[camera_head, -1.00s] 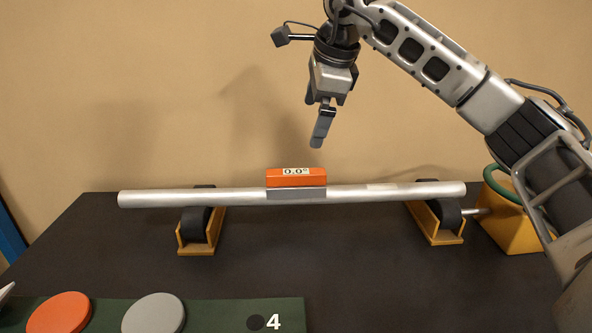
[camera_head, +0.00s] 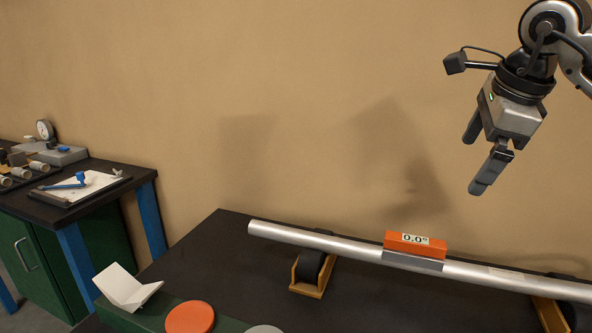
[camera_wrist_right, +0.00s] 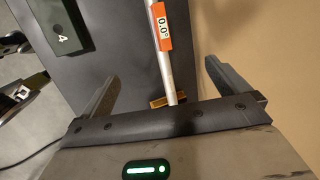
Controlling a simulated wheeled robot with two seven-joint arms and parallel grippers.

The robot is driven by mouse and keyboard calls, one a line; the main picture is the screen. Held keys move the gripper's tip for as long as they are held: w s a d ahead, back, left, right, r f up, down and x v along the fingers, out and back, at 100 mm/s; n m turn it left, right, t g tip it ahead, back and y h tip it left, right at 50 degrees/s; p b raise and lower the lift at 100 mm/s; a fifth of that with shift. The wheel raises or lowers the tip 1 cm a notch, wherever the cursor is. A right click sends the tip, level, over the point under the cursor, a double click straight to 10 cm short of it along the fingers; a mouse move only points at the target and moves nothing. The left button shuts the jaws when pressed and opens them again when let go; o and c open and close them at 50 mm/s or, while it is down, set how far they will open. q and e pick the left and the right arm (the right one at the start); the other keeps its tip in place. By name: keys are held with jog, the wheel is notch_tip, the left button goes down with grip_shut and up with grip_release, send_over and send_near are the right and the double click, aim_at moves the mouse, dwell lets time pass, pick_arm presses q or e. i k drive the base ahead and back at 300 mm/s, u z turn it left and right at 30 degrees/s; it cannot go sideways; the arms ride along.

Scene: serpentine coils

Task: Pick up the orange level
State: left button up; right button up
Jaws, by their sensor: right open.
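The orange level (camera_head: 414,245) has a grey base and a display reading 0.0°. It sits on top of a long silver tube (camera_head: 335,243) that lies across roller stands on the black table. In the right wrist view the level (camera_wrist_right: 163,27) shows beyond the fingers, near the top. My right gripper (camera_head: 474,163) is open and empty, above the table and up to the right of the level, with clear space between them. In the right wrist view its two fingers (camera_wrist_right: 160,80) are spread wide apart. My left gripper is not in the head view.
A roller stand (camera_head: 308,290) with a yellow frame holds the tube near its left end. A second bench (camera_head: 100,195) with tools stands at the left.

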aim_at(423, 253)
jog(key=k, duration=0.95)
